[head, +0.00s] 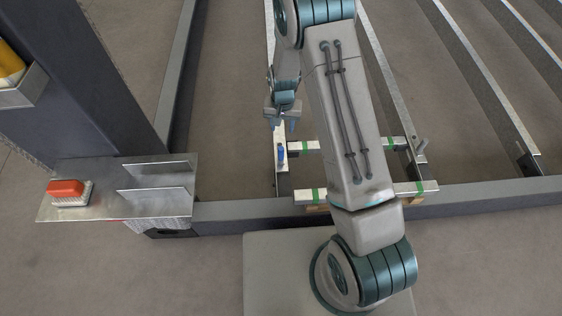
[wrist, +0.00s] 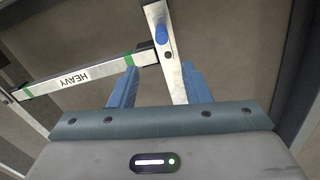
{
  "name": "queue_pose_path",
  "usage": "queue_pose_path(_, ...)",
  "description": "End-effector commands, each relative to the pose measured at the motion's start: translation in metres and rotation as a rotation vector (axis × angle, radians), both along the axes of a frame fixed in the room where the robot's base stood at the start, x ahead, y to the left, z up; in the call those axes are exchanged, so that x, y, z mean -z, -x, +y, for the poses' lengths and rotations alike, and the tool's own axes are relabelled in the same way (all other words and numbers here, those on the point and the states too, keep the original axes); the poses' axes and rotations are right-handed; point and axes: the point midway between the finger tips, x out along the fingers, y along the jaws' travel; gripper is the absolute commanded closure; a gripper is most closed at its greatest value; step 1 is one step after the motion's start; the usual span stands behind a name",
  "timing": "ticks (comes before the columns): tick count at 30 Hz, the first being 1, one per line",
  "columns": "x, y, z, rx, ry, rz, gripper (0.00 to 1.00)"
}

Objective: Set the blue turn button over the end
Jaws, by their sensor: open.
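The blue turn button (head: 281,152) is small and sits on a narrow metal strip (head: 282,183), beside the left end of a pale crossbar (head: 307,145). In the wrist view the button (wrist: 162,34) is a rounded blue piece near the strip's far end, lying roughly along the strip. A small dark spot shows on the strip just below it. My gripper (head: 282,124) is open and empty, just beyond the button in the head view. In the wrist view its two blue fingers (wrist: 160,82) stand apart on either side of the strip, and the button lies ahead of them.
A crossbar marked HEAVY (wrist: 80,78) with green bands meets the strip at its left. A second green-banded bar (head: 320,195) lies nearer me. A metal shelf (head: 105,205) with a red-topped brush (head: 67,188) stands left. Long rails run at the right.

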Motion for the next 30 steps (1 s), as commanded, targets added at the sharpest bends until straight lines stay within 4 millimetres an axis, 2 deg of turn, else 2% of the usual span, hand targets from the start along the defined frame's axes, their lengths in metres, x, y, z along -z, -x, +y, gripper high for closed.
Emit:
queue_pose_path(1,0.022,-0.001,0.002,0.002,0.004,0.005,0.57)
queue_pose_path(3,0.034,-0.001,0.003,0.005,0.006,0.007,0.57)
queue_pose_path(11,0.065,-0.001,0.004,0.008,0.008,0.011,0.57)
queue_pose_path(18,0.117,-0.001,0.004,0.008,0.008,0.011,0.57)
queue_pose_path(24,0.154,-0.001,0.004,0.008,0.007,0.011,0.57)
queue_pose_path(30,0.174,-0.001,0.004,0.008,0.007,0.010,0.57)
